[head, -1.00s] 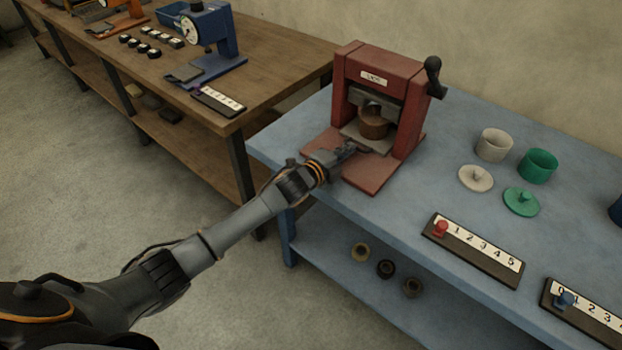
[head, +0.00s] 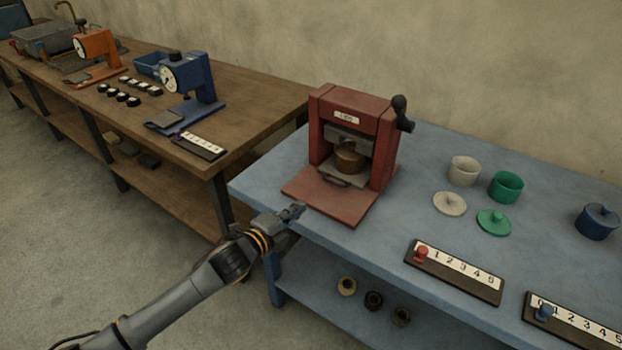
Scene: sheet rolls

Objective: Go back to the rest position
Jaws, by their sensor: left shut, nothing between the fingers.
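My left gripper (head: 297,211) is shut and empty. It appears in front of the left front edge of the blue table (head: 420,165), just short of the red press's base plate. The red press (head: 352,140) stands on that table with a dark lever at its upper right. A brown round piece (head: 350,158) sits inside the press on a grey tray with a handle at its front. The gripper is apart from the press. My right gripper is not in view.
Numbered peg boards (head: 455,272) lie at the front. A wooden table (head: 250,95) at left bears blue and orange gauges. Grey floor is open at lower left.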

